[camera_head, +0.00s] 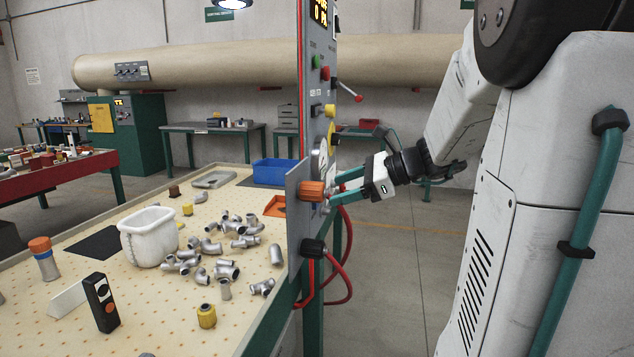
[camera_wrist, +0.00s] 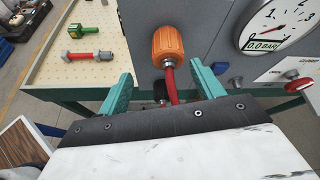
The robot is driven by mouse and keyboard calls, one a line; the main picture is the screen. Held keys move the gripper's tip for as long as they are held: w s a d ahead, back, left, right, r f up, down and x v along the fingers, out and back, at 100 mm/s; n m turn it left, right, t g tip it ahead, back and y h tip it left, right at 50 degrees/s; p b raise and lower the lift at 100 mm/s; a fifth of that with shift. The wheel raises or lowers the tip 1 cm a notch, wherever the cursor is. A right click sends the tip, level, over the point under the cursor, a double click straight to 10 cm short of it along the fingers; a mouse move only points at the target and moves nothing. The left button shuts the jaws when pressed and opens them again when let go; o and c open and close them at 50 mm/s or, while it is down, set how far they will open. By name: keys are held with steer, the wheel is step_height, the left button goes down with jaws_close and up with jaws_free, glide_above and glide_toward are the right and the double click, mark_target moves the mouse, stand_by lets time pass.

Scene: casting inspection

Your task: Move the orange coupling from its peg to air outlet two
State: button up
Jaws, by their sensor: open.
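The orange coupling (camera_head: 312,191) is a ribbed cylinder on a grey plate (camera_head: 293,222) at the side of the upright control panel. In the wrist view the coupling (camera_wrist: 168,45) sits at top centre, with a metal collar and a red hose hanging from it. Its peg is hidden behind it. My gripper (camera_head: 343,186) is open and faces the panel. In the wrist view my gripper's teal fingers (camera_wrist: 160,72) stand apart to the left and right of the hose, just short of the coupling. I cannot make out which fitting is air outlet two.
A black coupling (camera_head: 314,248) with a red hose (camera_head: 343,285) hangs below the orange one. The pegboard table (camera_head: 150,310) carries many fittings.

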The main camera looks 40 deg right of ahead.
mark_target(324, 194)
steer(key=shift+w+d+r+m+t, duration=0.25)
steer(key=shift+w+r+m+t, duration=0.05)
steer(key=shift+w+m, duration=0.1)
steer(key=shift+w+a, duration=0.1)
steer(key=shift+w, duration=0.15)
steer(key=shift+x, duration=3.5)
steer(key=c, duration=1.2)
steer(key=shift+s, duration=0.15)
steer(key=shift+s+d, duration=1.2)
steer(key=shift+s, duration=0.2)
